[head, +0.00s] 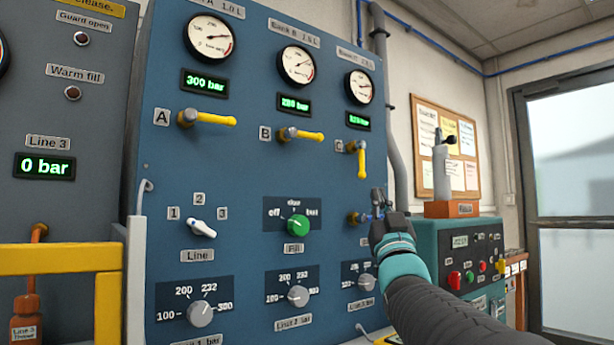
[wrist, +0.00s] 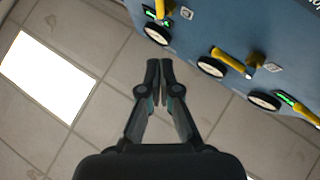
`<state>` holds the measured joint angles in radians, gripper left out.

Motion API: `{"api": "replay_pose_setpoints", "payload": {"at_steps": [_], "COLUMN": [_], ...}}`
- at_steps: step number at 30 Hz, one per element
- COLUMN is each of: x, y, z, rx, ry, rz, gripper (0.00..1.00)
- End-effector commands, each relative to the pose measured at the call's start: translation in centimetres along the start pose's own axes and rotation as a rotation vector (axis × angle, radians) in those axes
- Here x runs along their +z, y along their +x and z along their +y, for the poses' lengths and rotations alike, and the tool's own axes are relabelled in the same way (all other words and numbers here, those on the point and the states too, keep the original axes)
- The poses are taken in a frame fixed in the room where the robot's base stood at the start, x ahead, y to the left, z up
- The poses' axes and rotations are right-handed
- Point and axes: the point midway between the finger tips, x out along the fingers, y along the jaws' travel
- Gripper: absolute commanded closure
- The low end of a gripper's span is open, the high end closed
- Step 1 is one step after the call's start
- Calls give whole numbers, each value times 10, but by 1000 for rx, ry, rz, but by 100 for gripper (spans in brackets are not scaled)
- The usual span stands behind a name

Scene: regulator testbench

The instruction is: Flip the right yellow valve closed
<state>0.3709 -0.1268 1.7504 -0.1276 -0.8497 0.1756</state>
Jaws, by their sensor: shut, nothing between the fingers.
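The right yellow valve (head: 361,160), beside the label C, has its handle hanging straight down on the blue panel. My gripper (head: 379,203) is below it and slightly right, pointing up, apart from the handle. In the wrist view the gripper (wrist: 160,72) shows its two dark fingers nearly together with nothing between them. The wrist view looks toward the ceiling, with yellow handles along its upper right edge, clear of the fingertips.
Yellow valves A (head: 213,119) and B (head: 301,135) lie roughly horizontal to the left. A small brass fitting (head: 356,218) sits close to my gripper's left. A grey pipe (head: 391,120) runs down beside the panel. A teal bench unit (head: 428,250) stands behind my wrist.

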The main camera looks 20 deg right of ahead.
Motion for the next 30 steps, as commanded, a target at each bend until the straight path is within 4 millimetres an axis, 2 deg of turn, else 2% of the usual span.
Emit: {"api": "replay_pose_setpoints", "payload": {"at_steps": [9, 14, 29, 30], "x": [-1, -2, -2, 4], "y": [1, 14, 104, 108], "z": [0, 0, 1, 2], "rx": [-1, 0, 2, 2], "ry": [1, 0, 0, 0], "rz": [1, 0, -1, -3], "gripper": [100, 100, 100, 100]}}
